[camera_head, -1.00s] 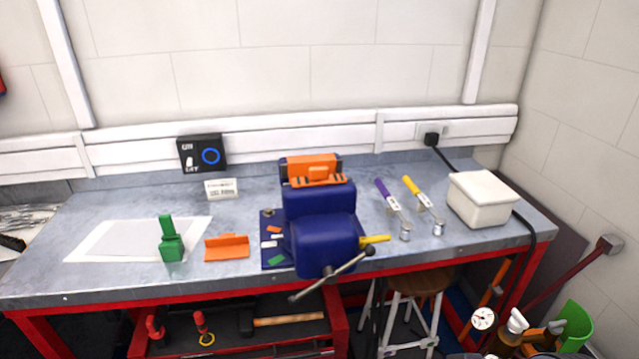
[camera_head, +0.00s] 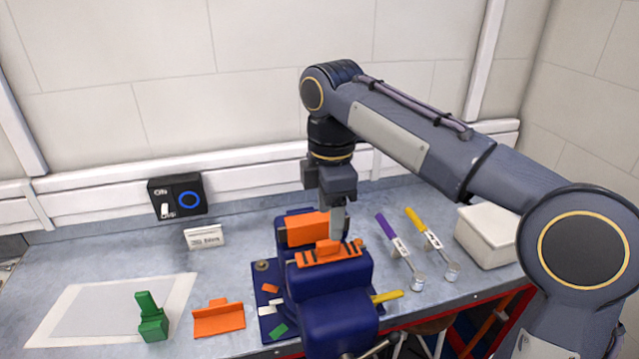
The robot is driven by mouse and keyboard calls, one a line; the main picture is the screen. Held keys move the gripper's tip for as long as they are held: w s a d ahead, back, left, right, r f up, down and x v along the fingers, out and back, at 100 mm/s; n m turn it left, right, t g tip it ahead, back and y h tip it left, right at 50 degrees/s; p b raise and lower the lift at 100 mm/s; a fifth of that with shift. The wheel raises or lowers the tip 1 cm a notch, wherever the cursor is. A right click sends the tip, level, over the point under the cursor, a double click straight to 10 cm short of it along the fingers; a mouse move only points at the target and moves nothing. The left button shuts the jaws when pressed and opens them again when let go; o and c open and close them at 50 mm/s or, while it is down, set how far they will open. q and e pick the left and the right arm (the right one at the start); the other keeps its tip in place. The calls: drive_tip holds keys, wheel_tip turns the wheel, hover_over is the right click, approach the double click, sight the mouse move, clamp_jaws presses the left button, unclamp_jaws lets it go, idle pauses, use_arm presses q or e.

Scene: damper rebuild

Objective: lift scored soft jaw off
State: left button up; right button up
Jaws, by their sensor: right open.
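A blue bench vise (camera_head: 335,318) stands on the bench with two orange soft jaws. The front soft jaw (camera_head: 322,257) has dark stripes across its top, which look like score marks, and a raised middle tab. The plainer rear soft jaw (camera_head: 302,231) sits against the back jaw of the vise. My right gripper (camera_head: 339,228) points down just above and behind the front jaw, near its tab, and partly covers the rear jaw's right end. It is open, with nothing seen between its fingers; whether it touches a jaw is unclear. My left gripper is not in view.
Purple-handled (camera_head: 386,227) and yellow-handled (camera_head: 418,220) tools and a white box (camera_head: 487,236) are at right. A black switch box (camera_head: 176,195) stands behind.

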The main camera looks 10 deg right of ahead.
sight(329, 242)
drive_tip(key=shift+f, duration=3.8)
drive_tip(key=shift+c, duration=0.3)
drive_tip(key=c, duration=1.1)
drive_tip(key=shift+r+p, duration=1.5)
drive_tip(key=shift+r, duration=0.05)
drive_tip(key=shift+r+p, duration=0.6)
drive_tip(key=shift+p, duration=0.1)
